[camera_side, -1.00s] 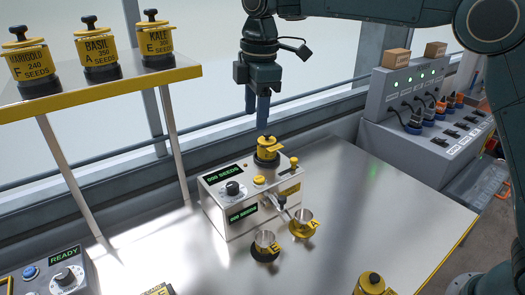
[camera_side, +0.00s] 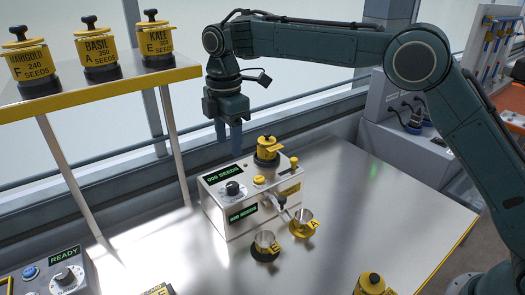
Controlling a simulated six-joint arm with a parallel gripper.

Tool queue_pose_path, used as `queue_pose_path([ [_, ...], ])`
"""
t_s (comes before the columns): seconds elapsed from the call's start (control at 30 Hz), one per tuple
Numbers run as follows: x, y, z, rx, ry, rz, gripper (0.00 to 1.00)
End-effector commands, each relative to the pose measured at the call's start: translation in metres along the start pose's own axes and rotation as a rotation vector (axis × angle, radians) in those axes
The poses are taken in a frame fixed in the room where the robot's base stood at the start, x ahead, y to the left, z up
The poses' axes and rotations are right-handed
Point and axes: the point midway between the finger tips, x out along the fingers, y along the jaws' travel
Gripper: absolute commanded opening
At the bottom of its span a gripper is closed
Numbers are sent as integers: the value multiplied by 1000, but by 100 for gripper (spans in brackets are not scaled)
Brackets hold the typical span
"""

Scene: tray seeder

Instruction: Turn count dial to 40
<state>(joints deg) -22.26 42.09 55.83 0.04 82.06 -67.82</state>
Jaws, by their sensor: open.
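The count dial, a black knob (camera_side: 232,188), is on the front of the metal seed counter box (camera_side: 212,206), just under a green display (camera_side: 222,173) that appears to read 200 seeds. A second green display (camera_side: 242,213) sits lower on the same face; its number is hard to read. My gripper (camera_side: 229,150) points down above and behind the dial, over the back left part of the box. Its fingers are open, hold nothing and look clear of the dial. Another black knob (camera_side: 66,277) is on the control box marked READY at the lower left.
A yellow-edged shelf (camera_side: 120,84) with labelled jars is at the upper left. The right of the metal table (camera_side: 390,205) is mostly clear.

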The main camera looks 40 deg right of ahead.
Motion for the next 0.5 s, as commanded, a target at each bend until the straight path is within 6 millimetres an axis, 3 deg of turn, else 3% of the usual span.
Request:
queue_pose_path([
  [0.5,75,-1,1,0,-2,-3,50],
])
